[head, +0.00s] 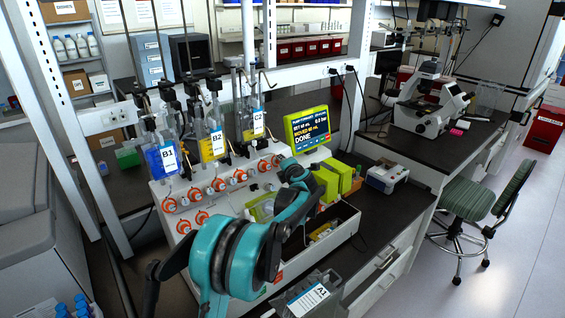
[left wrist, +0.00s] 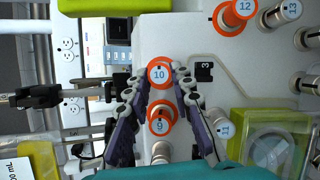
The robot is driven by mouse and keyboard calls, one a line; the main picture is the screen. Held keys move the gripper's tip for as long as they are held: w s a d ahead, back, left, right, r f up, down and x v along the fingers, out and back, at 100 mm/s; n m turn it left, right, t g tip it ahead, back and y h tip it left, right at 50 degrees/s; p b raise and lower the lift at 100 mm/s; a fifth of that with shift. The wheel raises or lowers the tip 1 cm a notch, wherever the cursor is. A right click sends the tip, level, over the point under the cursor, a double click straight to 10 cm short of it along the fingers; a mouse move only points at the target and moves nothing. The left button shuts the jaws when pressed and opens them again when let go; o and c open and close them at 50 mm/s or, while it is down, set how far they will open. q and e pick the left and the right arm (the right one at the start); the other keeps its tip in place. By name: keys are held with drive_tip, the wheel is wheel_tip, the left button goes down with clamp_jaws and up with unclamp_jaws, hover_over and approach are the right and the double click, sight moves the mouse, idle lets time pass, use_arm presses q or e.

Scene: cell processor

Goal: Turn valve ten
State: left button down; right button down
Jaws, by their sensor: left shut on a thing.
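Valve ten (left wrist: 160,74) is an orange round knob with a white cap marked 10, near the top middle of the left wrist view. My left gripper (left wrist: 158,82) has one finger on each side of this knob and is shut on it. In the head view my teal left arm covers the gripper, and I cannot make out valve ten there. My right gripper is in neither view.
Orange valve 9 (left wrist: 160,121) sits close by, between my fingers' lower parts. Orange valve 12 (left wrist: 236,14) and pale knob 11 (left wrist: 224,130) are to the right. A screen (head: 308,130) reading DONE stands on the white machine (head: 225,208).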

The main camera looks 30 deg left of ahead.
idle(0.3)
use_arm(q)
drive_tip(key=c, duration=1.3)
unclamp_jaws()
drive_tip(key=v, duration=1.2)
drive_tip(key=shift+a+r, duration=0.1)
drive_tip(key=shift+r, duration=0.05)
